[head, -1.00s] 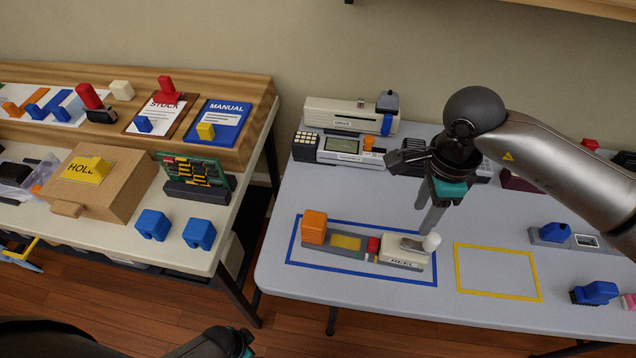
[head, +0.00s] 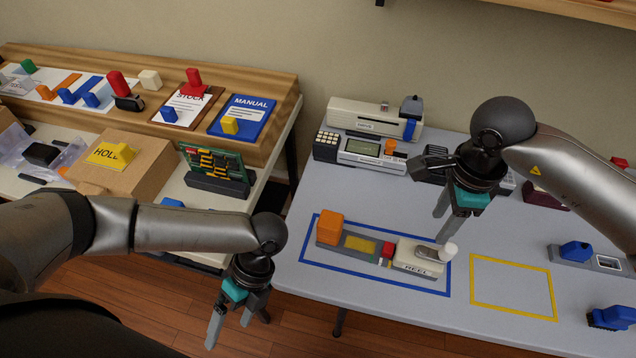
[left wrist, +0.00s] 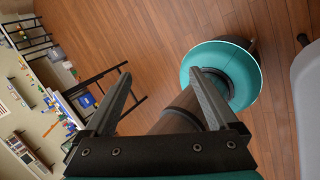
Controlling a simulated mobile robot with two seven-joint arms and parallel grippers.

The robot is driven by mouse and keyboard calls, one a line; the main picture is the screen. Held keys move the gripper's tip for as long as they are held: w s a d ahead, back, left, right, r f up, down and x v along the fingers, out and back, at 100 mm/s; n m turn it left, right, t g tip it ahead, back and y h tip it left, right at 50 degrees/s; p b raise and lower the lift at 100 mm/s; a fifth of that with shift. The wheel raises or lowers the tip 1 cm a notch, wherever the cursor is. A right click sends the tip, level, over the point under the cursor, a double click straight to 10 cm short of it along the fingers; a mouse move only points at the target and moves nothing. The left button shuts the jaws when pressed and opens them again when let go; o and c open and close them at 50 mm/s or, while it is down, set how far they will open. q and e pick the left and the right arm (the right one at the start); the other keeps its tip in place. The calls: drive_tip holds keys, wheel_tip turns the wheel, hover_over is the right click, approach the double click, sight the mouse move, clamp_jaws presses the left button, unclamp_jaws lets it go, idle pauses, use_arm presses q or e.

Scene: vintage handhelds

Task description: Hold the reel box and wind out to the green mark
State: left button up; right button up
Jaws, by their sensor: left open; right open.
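The reel box (head: 418,262) is a cream block marked REEL, lying inside a blue outlined rectangle on the grey table in the head view. A white-knobbed crank (head: 449,250) sits on its top. To its left are a red block (head: 388,249), a grey strip with a yellow panel (head: 359,243) and an orange block (head: 330,227). My right gripper (head: 456,222) is open and empty above the table, behind the reel box. My left gripper (head: 238,330) is open and empty over the floor, left of the table's front edge.
A yellow outlined rectangle (head: 511,286) to the right of the reel box is empty. Old devices, including a cream handheld (head: 362,150), stand at the table's back. A side bench holds a cardboard box (head: 113,175) and a green circuit board (head: 212,161).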

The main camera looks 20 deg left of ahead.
sight(331, 229)
use_arm(q)
drive_tip(key=w+d+r+n+t+h, duration=0.1)
drive_tip(key=w+d+r+n+t, duration=0.1)
drive_tip(key=w+d+r, duration=0.45)
drive_tip(key=w+d+r+n+t+h, duration=0.1)
drive_tip(key=w+r+t, duration=0.25)
drive_tip(key=w, duration=0.65)
drive_tip(key=w+d+r+n+t, duration=0.2)
drive_tip(key=w+d+r, duration=0.2)
drive_tip(key=w+r, duration=0.3)
drive_tip(key=shift+g, duration=0.25)
drive_tip(key=f, duration=1)
drive_tip(key=w+f, duration=0.1)
drive_tip(key=f, duration=0.5)
clamp_jaws()
